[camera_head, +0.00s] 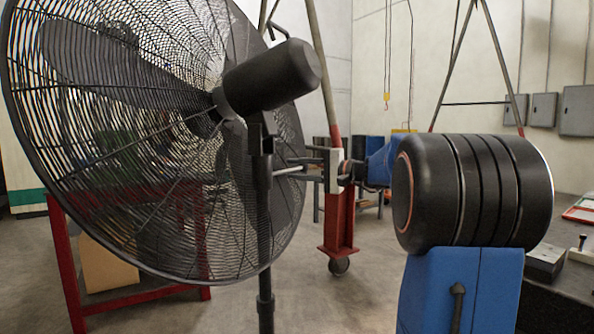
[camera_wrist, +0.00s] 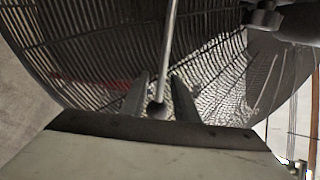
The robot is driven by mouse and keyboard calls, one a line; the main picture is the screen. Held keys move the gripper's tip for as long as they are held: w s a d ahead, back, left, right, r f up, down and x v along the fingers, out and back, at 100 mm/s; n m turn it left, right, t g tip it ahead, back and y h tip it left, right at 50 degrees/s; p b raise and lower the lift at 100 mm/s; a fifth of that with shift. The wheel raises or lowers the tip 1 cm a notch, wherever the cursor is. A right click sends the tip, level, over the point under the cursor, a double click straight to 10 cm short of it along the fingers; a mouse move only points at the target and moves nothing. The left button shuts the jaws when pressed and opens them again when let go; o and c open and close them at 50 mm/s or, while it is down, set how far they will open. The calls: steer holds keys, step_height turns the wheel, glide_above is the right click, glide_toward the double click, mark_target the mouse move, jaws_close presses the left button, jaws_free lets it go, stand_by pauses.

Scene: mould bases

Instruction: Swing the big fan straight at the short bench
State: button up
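The big fan (camera_head: 150,128) fills the left of the head view, with its black motor (camera_head: 270,75) toward me and its wire cage facing away to the left. A thin metal rod (camera_wrist: 170,50) with a round end sticks out from the fan side. My gripper (camera_head: 302,168) reaches this rod from the right. In the wrist view the rod's end lies between my two fingers (camera_wrist: 160,85), with gaps beside it, so they look open around it. A red-framed bench (camera_head: 70,265) stands behind the fan, partly hidden by the cage; I cannot tell if it is the short bench.
The fan's pole (camera_head: 264,220) stands in front of the cage. A red post on a caster (camera_head: 338,225) stands beyond my gripper. A dark worktop (camera_head: 572,284) with items runs along the right edge. Bare floor (camera_head: 310,298) lies in the middle.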

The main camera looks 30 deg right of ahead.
steer(key=shift+w, duration=0.1)
jaws_close()
steer(key=s+d+m+t+h, duration=0.1)
steer(key=s+m+t+h, duration=0.1)
steer(key=s+m+h, duration=0.4)
steer(key=shift+s+d+t+h, duration=0.25)
steer(key=shift+s+t+h, duration=0.15)
steer(key=shift+s+h, duration=1.2)
steer(key=shift+w+f, duration=0.1)
jaws_free()
